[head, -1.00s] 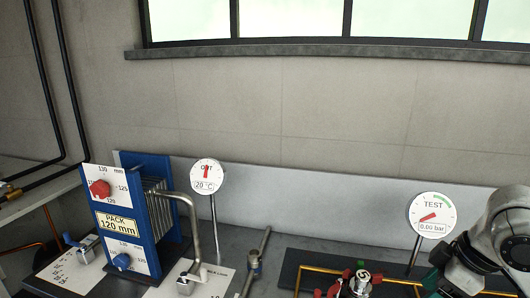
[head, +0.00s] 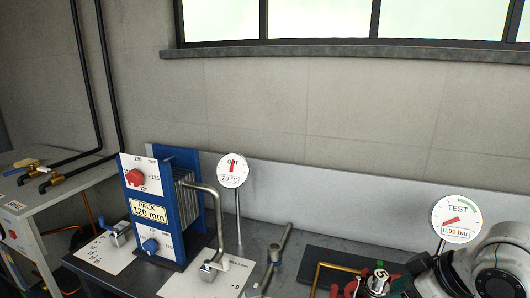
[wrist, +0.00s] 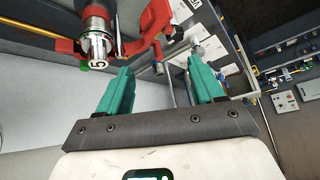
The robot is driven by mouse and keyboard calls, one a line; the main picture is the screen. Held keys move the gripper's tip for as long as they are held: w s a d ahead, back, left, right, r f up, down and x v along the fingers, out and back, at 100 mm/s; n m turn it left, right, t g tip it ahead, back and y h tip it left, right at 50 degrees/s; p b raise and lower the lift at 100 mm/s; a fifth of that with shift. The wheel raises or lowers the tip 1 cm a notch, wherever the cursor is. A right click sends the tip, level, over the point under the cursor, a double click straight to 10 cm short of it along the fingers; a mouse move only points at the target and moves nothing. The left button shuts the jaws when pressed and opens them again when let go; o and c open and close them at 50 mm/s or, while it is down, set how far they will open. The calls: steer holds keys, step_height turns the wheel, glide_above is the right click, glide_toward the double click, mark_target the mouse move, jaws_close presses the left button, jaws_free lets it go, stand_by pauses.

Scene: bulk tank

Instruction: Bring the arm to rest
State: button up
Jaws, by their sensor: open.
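My gripper (wrist: 162,92) shows in the wrist view with its two green fingers spread apart and nothing between them. In the head view my arm is at the lower right edge, in front of the test gauge's side of the bench; the gripper fingers are not clearly visible there. Close beyond the fingers in the wrist view is a red fitting (wrist: 153,22) with a silver cap marked 5 (wrist: 97,48), to the upper left. The capped fitting also shows in the head view (head: 377,281), partly cut off by the bottom edge.
The blue plate pack (head: 147,240) stands on the bench, with the OUT gauge (head: 232,171) beside it. The TEST gauge (head: 456,218) reads 0.00 bar near my arm. A grey side bench (head: 40,190) with black pipes and brass valves is at far left.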

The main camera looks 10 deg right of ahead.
steer(key=s+a+f+m+g, duration=0.1)
steer(key=s+a+f+m, duration=0.1)
steer(key=s+a+f, duration=0.45)
steer(key=s+a+f+m, duration=0.15)
steer(key=a+f, duration=0.25)
steer(key=f, duration=0.6)
steer(key=s+d+f+m+g+h, duration=0.1)
steer(key=s+f, duration=0.3)
steer(key=s, duration=0.4)
steer(key=s+d+f+g+h, duration=0.3)
steer(key=s+f, duration=0.1)
steer(key=s, duration=0.4)
steer(key=shift+d+f+m, duration=0.25)
steer(key=shift+f+m, duration=0.1)
steer(key=shift+f, duration=0.05)
steer(key=shift+w, duration=0.15)
steer(key=shift+c, duration=0.5)
